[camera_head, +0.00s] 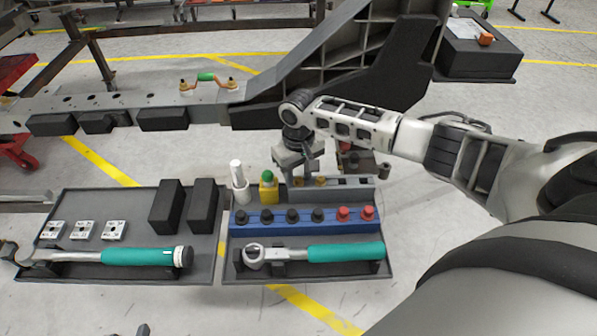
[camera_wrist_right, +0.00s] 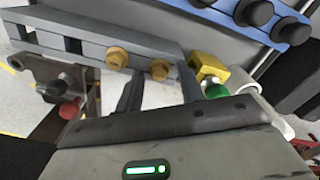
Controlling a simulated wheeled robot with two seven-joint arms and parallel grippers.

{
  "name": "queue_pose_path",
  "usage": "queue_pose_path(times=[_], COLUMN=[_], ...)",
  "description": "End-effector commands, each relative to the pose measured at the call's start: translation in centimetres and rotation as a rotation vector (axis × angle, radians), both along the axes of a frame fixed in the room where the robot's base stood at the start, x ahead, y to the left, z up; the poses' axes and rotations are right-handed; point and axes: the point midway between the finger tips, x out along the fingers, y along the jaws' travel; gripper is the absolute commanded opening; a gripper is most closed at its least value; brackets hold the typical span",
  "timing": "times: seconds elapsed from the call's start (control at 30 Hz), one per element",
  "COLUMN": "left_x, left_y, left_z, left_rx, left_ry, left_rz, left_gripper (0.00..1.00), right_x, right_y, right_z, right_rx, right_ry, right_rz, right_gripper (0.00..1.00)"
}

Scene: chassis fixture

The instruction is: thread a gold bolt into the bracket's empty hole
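My right gripper (camera_head: 298,172) points down at the grey bolt rack (camera_head: 345,193) on the right tray. Two gold bolts (camera_wrist_right: 117,57) (camera_wrist_right: 160,68) stand in the rack in the right wrist view. My right gripper (camera_wrist_right: 160,88) is open there, its fingers apart, with one bolt head in line with the gap. I cannot tell whether the fingers touch it. The chassis beam (camera_head: 125,98) carries a fitting with a green and orange handle (camera_head: 207,78) and gold bolts at its ends. I cannot clearly make out the bracket's empty hole. My left gripper is not in view.
A blue rack (camera_head: 305,227) holds black and red knobs. A yellow block with a green top (camera_head: 268,186) and a white cylinder (camera_head: 237,175) stand beside the bolt rack. Teal-handled tools (camera_head: 345,252) (camera_head: 140,257) lie in front. A plate with red and grey knobs (camera_wrist_right: 45,75) is close by.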

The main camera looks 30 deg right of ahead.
Motion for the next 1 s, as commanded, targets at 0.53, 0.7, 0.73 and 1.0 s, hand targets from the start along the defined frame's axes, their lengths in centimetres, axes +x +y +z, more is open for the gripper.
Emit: queue_pose_path(times=[0.53,0.7,0.73,1.0], left_x=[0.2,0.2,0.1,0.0], left_y=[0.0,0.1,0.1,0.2], left_z=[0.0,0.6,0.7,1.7], left_rx=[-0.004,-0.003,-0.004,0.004], left_ry=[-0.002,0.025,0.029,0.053], left_rz=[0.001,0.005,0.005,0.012], left_gripper=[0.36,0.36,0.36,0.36], right_x=[0.0,0.0,0.0,0.0], right_y=[0.0,0.0,0.0,0.0], right_z=[0.0,1.9,2.1,4.3], right_rx=[0.000,0.000,0.000,0.000], right_ry=[0.000,0.000,0.000,0.000], right_rz=[0.000,0.000,0.000,0.000], right_gripper=[0.00,0.00,0.00,0.00])
